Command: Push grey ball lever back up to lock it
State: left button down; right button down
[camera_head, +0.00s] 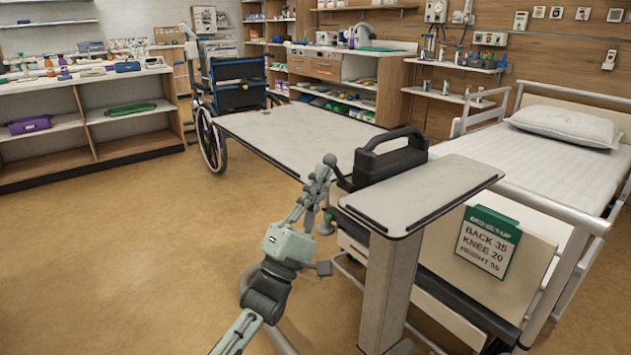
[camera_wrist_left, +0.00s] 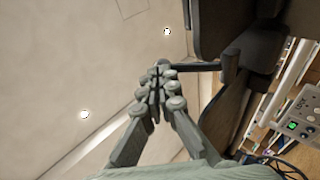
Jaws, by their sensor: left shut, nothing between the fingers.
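The grey ball lever (camera_head: 330,160) sticks out from the left side of a dark grey unit with a carry handle (camera_head: 391,157). In the head view its ball end is up, and its arm slants down to the unit. My left gripper (camera_head: 320,172) is shut and empty, with its fingertips right at the ball. I cannot tell whether they touch. In the left wrist view the shut fingertips (camera_wrist_left: 160,72) meet the end of a dark rod (camera_wrist_left: 197,67) that runs to the dark unit (camera_wrist_left: 262,45). The ball is not clear there. My right gripper is not in view.
A grey overbed table (camera_head: 295,138) lies behind the gripper. A smaller raised top (camera_head: 425,193) on a column is at right. The bed (camera_head: 515,158) with a green sign (camera_head: 488,240) is further right. A wheelchair (camera_head: 237,88) stands behind. Floor at left is clear.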

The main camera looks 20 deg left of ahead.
aim_at(328, 161)
pick_arm(q)
jog(key=shift+w+d+r, duration=0.2)
jog(key=shift+r, duration=0.6)
jog(key=shift+w+d+r, duration=0.15)
jog(key=shift+w, duration=0.05)
jog(key=shift+w+d+r, duration=0.2)
jog(key=shift+w+r, duration=0.1)
jog(key=shift+w, duration=0.05)
jog(key=shift+w+d+r, duration=0.35)
jog(key=shift+w+r, duration=0.05)
jog(key=shift+w, duration=0.05)
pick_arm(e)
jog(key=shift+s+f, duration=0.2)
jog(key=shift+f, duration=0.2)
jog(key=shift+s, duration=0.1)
pick_arm(q)
jog(key=shift+s, duration=0.1)
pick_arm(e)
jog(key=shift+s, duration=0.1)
